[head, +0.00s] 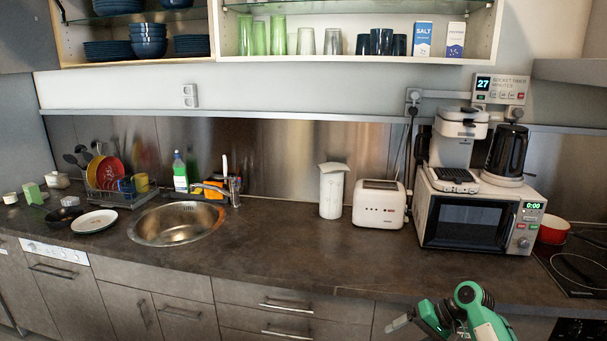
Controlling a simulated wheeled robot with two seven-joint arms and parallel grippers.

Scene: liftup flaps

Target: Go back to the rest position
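One green and white arm of mine shows at the bottom right, in front of the counter's front edge. I take it to be my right arm. A grey tip, perhaps part of my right gripper (399,324), points left at its end; I cannot tell whether it is open or shut. I see nothing held there. My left gripper is not in view. The left upper cabinet (134,62) and right upper cabinet (350,60) show their contents, with no front across the visible part; their tops are cut off.
The counter (290,250) is clear in the middle. A sink (177,223), dish rack (118,190) and plate (94,221) are on the left. A canister (331,192), toaster (379,204), microwave (470,222) and red pot (553,230) stand rightward. Drawers lie below.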

